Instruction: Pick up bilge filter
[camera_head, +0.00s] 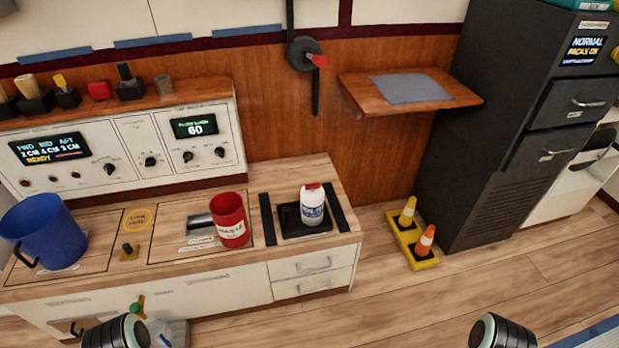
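A white bottle-like canister (312,209) with a red cap and a blue label stands upright on a black square pad (290,222) at the right of the wooden counter. A red cup-like container (230,222) with a white label stands to its left. I cannot read the labels, so I cannot tell for certain which thing is the bilge filter. Only dark rounded parts of my two arms show at the bottom edge. No gripper fingers are in view, and nothing touches the canister.
A blue bucket (43,232) stands at the counter's left end. A control panel (121,144) rises behind the counter (180,262). A wooden shelf (449,90) juts from the wall. Two small cones on a yellow base (421,258) stand on the floor before a dark cabinet (490,135).

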